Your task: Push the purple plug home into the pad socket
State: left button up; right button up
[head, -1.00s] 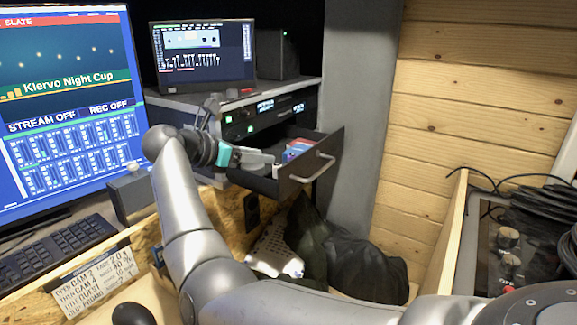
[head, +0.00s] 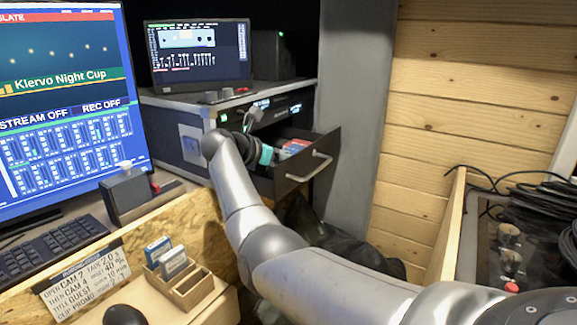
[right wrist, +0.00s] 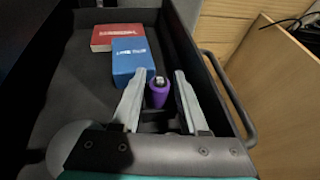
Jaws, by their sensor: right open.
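The purple plug (right wrist: 159,95), with a small metal tip, is in the open drawer (head: 318,165). In the right wrist view it is between the two grey fingers of my right gripper (right wrist: 160,76). The fingers are apart, with a narrow gap on each side of the plug. In the head view the gripper's teal part (head: 266,155) is at the drawer and its fingers are hidden. I cannot make out the pad socket. My left gripper is not in view.
A blue box (right wrist: 131,58) and a red box (right wrist: 116,37) lie in the drawer beyond the plug. The drawer's handle (head: 310,168) faces right. A monitor (head: 60,110), keyboard (head: 60,245) and card holder (head: 185,285) are on the left. A wooden panel (head: 447,235) stands at right.

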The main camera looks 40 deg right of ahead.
grip_shut()
dwell(0.3)
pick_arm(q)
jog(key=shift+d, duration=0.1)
